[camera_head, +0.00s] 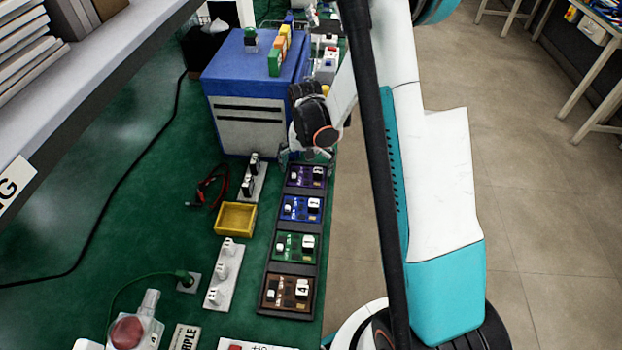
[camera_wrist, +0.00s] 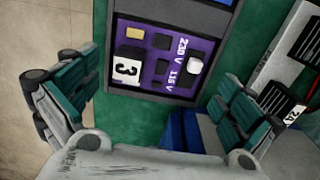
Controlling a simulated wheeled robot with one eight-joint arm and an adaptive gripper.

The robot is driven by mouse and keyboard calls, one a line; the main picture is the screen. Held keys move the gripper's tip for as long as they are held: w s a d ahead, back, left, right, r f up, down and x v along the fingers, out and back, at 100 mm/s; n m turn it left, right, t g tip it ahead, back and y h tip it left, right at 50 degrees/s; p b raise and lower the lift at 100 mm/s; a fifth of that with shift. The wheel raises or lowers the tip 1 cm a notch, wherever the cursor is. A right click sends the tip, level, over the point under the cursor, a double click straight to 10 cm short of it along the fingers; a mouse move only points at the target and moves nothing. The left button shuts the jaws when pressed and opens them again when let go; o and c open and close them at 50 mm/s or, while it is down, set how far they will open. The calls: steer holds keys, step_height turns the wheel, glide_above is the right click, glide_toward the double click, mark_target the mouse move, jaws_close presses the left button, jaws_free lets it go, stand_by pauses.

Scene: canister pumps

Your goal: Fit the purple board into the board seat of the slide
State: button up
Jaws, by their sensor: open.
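The purple board (camera_head: 304,177) lies in the far end slot of a dark rack (camera_head: 264,268) on the green bench. In the wrist view the purple board (camera_wrist: 160,62) shows a white block marked 3, a white knob and dark squares. My gripper (camera_head: 306,160) is just beyond and above the board's far end. In the wrist view its two fingers (camera_wrist: 158,75) are spread wide, with nothing between them; the board lies ahead, beyond the fingers. I cannot make out the slide's board seat in either view.
Blue (camera_head: 300,208), green (camera_head: 294,247) and brown (camera_head: 286,293) boards fill the other rack slots. A yellow tray (camera_head: 236,218) and white switch strips (camera_head: 223,274) lie left of the rack.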

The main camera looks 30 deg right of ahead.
steer(key=shift+f, duration=0.8)
steer(key=shift+r, duration=0.1)
steer(key=c, duration=1.2)
steer(key=shift+o, duration=0.2)
